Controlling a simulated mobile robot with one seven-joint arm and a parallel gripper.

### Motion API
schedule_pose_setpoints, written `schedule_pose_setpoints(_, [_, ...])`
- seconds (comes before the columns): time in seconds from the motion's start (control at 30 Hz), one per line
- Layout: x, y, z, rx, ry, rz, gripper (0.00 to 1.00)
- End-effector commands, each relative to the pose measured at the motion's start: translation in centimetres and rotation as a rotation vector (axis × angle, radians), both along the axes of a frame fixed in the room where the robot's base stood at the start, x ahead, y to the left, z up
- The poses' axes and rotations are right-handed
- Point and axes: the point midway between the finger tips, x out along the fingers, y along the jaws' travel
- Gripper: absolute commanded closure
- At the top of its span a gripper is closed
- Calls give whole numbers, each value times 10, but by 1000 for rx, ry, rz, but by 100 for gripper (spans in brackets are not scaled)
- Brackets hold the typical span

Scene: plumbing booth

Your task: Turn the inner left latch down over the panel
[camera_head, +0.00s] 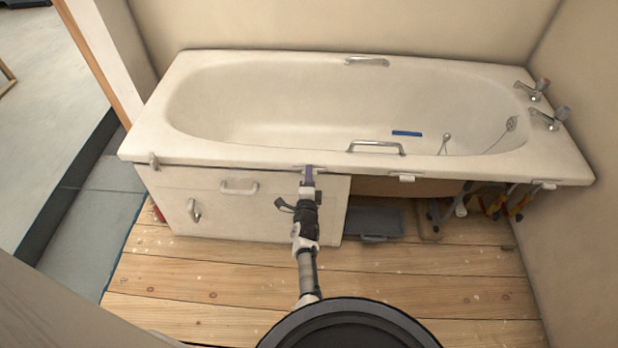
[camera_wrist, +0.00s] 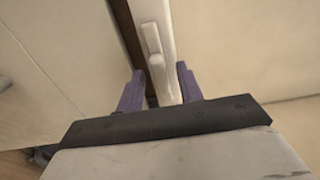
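The inner left latch (camera_wrist: 154,62) is a small white bar on the pale rim strip (camera_wrist: 165,22) in the wrist view. It lies along the strip. My gripper (camera_wrist: 160,88) has its two purple fingers apart, one on each side of the strip, with the latch's lower end near the gap between them. I cannot tell whether a finger touches it. In the head view my gripper (camera_head: 308,174) is at the tub's front rim and hides most of this latch. The white panel (camera_head: 270,210) stands under the left half of the bathtub (camera_head: 225,150), upright, its top edge near the rim.
The outer left latch (camera_head: 153,160) points down at the panel's left end. Two more latches, one right of middle (camera_head: 403,177) and one far right (camera_head: 545,185), sit under the rim. The right half below is open, with a grey box (camera_head: 375,220) and pipes. Plank floor (camera_head: 220,275) lies in front.

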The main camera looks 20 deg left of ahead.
Motion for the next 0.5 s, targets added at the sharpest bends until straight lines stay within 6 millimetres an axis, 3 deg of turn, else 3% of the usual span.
schedule_pose_setpoints(0.1, [0,0,0,0,0,0,65])
schedule_pose_setpoints(0.37, [0,0,0,0,0,0,99])
schedule_pose_setpoints(0.5, [0,0,0,-1,0,0,100])
